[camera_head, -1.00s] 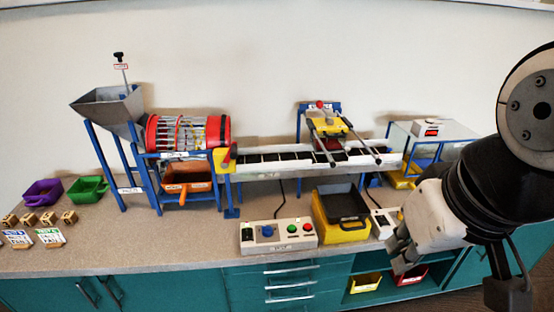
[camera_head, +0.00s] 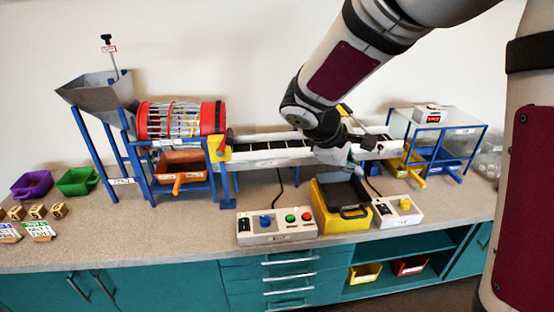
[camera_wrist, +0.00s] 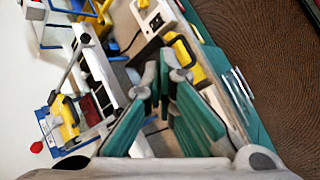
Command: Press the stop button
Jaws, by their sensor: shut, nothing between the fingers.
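The control box (camera_head: 252,237) is a pale panel on the bench front, with a blue knob (camera_head: 265,219), a green button (camera_head: 290,218) and a red button (camera_head: 306,216). The red one looks like the stop button; its label is too small to read. My gripper (camera_wrist: 162,80) is shut and empty in the wrist view, its teal-padded fingers pointing toward the bench. In the head view my gripper (camera_head: 343,157) is partly hidden by my arm, above and right of the control box, over the black tray. I cannot make out the control box in the wrist view.
A yellow bin with a black tray (camera_head: 352,213) stands right of the control box. Farther right is a small box with a yellow button (camera_head: 404,204). The conveyor (camera_head: 270,157) runs behind. The bench left of the control box (camera_head: 190,225) is clear.

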